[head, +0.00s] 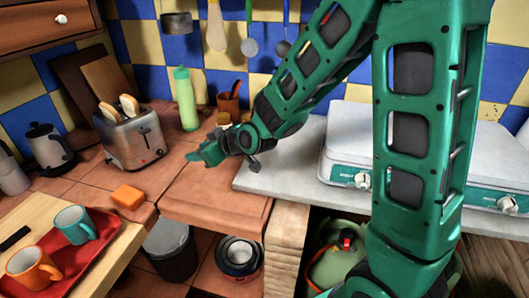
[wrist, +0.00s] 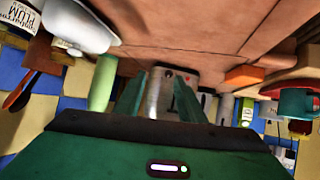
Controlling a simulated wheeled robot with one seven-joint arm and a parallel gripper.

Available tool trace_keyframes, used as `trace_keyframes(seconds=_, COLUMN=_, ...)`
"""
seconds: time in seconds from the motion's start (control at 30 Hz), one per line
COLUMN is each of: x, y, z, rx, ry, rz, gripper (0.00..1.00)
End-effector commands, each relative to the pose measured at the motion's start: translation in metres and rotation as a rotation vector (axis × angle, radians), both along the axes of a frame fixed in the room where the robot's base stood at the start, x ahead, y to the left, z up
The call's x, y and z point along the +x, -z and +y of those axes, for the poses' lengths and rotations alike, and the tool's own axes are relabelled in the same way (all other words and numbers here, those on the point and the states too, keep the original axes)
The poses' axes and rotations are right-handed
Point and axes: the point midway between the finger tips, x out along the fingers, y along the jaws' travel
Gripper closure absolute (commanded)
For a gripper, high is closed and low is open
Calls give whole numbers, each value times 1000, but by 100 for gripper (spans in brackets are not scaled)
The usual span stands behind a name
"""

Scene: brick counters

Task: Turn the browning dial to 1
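The silver toaster (head: 130,145) stands on the tiled counter at the left, with two bread slices (head: 129,104) sticking out of its top. Small red marks show low on its end face, but I cannot make out the browning dial or its setting. My gripper (head: 192,157) is above the counter to the right of the toaster, apart from it and pointing toward it. In the wrist view the two green fingers of my gripper (wrist: 158,88) are apart with nothing held, and the toaster (wrist: 182,76) shows beyond them, partly hidden.
A green bottle (head: 186,98) and a brown utensil cup (head: 228,103) stand behind my gripper. An orange sponge (head: 128,196) lies in front of the toaster. A red tray (head: 75,268) with two mugs is at the front left. A white stove (head: 345,150) is at the right.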

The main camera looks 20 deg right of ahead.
Motion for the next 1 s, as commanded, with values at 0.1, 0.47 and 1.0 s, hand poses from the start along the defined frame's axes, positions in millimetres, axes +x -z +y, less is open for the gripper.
trace_keyframes(seconds=0.1, x=-9, y=-5, z=-18, rx=-19, ry=29, rz=49, gripper=64)
trace_keyframes(seconds=0.47, x=-40, y=-15, z=-70, rx=-65, ry=133, rz=196, gripper=64)
trace_keyframes(seconds=1.0, x=-95, y=-26, z=-139, rx=-106, ry=312, rz=388, gripper=64)
